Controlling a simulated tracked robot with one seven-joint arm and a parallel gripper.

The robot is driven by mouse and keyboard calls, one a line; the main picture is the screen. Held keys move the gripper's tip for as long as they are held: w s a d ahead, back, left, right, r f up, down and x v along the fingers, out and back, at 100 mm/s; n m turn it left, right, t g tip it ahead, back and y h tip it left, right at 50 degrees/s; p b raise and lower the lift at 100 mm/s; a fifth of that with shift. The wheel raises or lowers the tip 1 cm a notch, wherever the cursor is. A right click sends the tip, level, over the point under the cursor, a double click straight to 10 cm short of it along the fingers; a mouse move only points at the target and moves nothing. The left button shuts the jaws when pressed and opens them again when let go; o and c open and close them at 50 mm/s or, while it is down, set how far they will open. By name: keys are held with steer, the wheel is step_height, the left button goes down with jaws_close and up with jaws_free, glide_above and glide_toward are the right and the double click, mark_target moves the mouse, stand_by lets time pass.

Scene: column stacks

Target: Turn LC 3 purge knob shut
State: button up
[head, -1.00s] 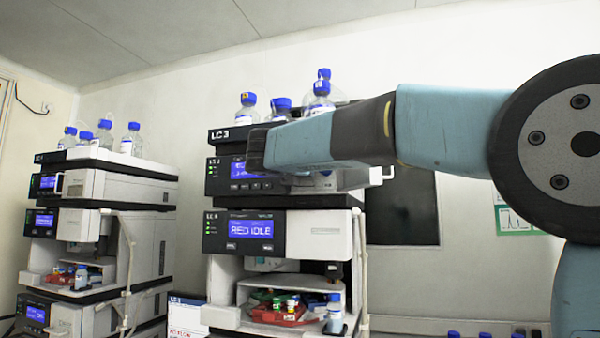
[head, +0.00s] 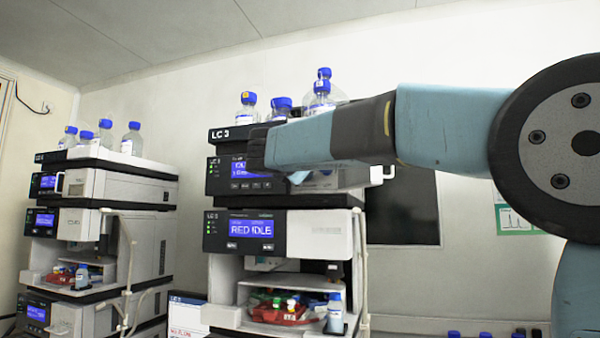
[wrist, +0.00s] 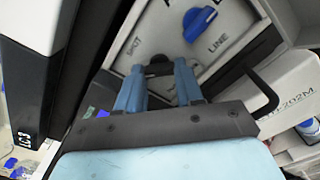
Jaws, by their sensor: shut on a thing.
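The LC 3 stack (head: 232,134) stands in the middle of the head view, its name on the top tray. In the wrist view, my gripper (wrist: 158,78) has its two blue fingers closed around a small dark knob (wrist: 158,68) on a grey panel. A blue knob (wrist: 200,22) sits apart at the upper right, near the word "LINE". In the head view my arm covers the panel and the fingertips.
Blue-capped bottles (head: 247,104) stand on the stack just above my arm. A black handle (wrist: 262,88) juts out right of my fingers in the wrist view. A second instrument stack (head: 120,190) stands at the left. Free room lies right of the LC 3 stack.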

steer(key=m, duration=0.5)
steer(key=shift+f, duration=0.1)
steer(key=shift+w+f+m, duration=0.1)
steer(key=shift+m, duration=2)
steer(key=shift+f, duration=0.1)
steer(key=o, duration=1)
steer(key=shift+o, duration=0.2)
steer(key=shift+r, duration=0.2)
steer(key=shift+s+a, duration=0.15)
steer(key=shift+s, duration=0.45)
steer(key=v, duration=1.2)
steer(key=shift+s, duration=0.3)
